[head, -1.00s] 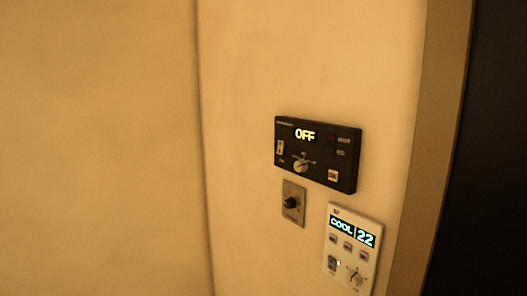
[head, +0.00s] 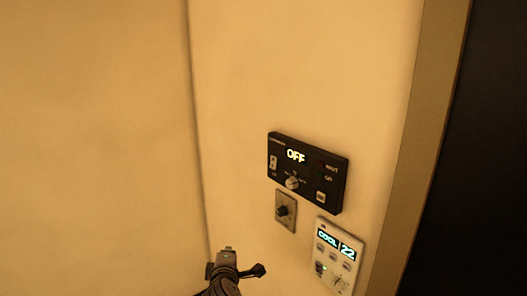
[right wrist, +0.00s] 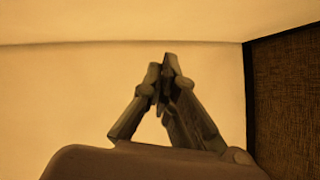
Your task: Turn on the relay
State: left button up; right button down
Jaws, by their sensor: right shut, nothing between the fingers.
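The relay is most likely the black panel (head: 307,187) on the wall in the head view. Its display reads "OFF". It has a small white rocker switch (head: 273,162) at its left, a round knob (head: 292,183) at its lower middle and a pale button (head: 320,197) at its right. My right gripper (head: 228,254) is at the bottom of the head view, below and left of the panel and apart from it. In the right wrist view its fingers (right wrist: 168,75) meet at the tips with nothing between them. My left gripper is not in view.
Below the black panel is a small grey plate with a dark knob (head: 284,211). A white thermostat (head: 341,257) reading "COOL 22" is at the lower right. A wall corner lies to the left, and a wall edge with a dark area (head: 490,150) to the right.

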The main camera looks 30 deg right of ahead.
aim_at(273, 163)
pick_arm(q)
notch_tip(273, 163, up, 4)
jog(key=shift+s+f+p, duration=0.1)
jog(key=shift+p, duration=1.15)
pick_arm(e)
jog(key=s+d+r+m+h, duration=0.1)
jog(key=d+r+h, duration=0.1)
jog(key=r, duration=0.9)
jog(key=s+d+r+h, duration=0.2)
jog(key=r, duration=0.9)
jog(key=shift+s+d+r+m+t, duration=0.25)
jog(key=shift+s+d+m+t, duration=0.05)
jog(key=shift+m+t, duration=0.1)
pick_arm(q)
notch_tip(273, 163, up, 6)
jog(key=p, duration=0.6)
pick_arm(e)
jog(key=s+d+x, duration=0.2)
jog(key=x, duration=1)
jog(key=shift+w+d+f, duration=0.2)
jog(key=shift+w+d, duration=0.15)
jog(key=shift+d, duration=0.05)
